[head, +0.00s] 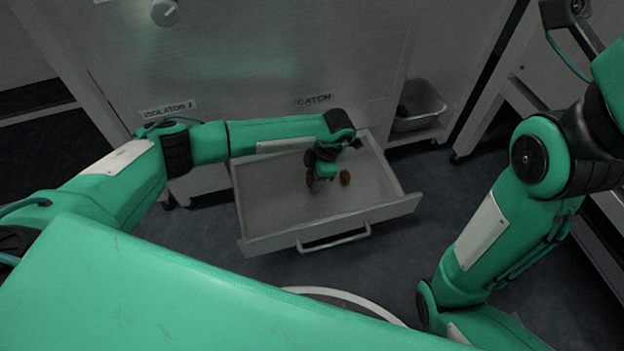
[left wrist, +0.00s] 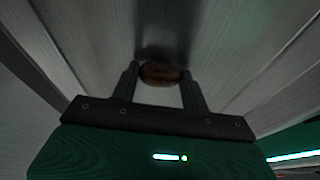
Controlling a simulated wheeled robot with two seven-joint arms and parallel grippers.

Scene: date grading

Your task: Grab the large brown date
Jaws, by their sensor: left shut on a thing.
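My left gripper (head: 325,182) reaches down into an open drawer (head: 270,205) labelled CATCH. In the left wrist view a brown date (left wrist: 160,73) sits between the fingertips, and the gripper is shut on it. In the head view one brown date (head: 310,179) shows at the gripper's left side and another brown date (head: 345,178) just to its right. The gripper partly covers this spot, so I cannot tell from the head view which date is held. My right gripper is out of view.
The drawer's walls and front handle (head: 333,240) surround the left gripper, and the rest of its floor looks bare. A grey bin (head: 425,122) with something dark inside stands on a low shelf to the right. The cabinet front (head: 240,60) rises behind the drawer.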

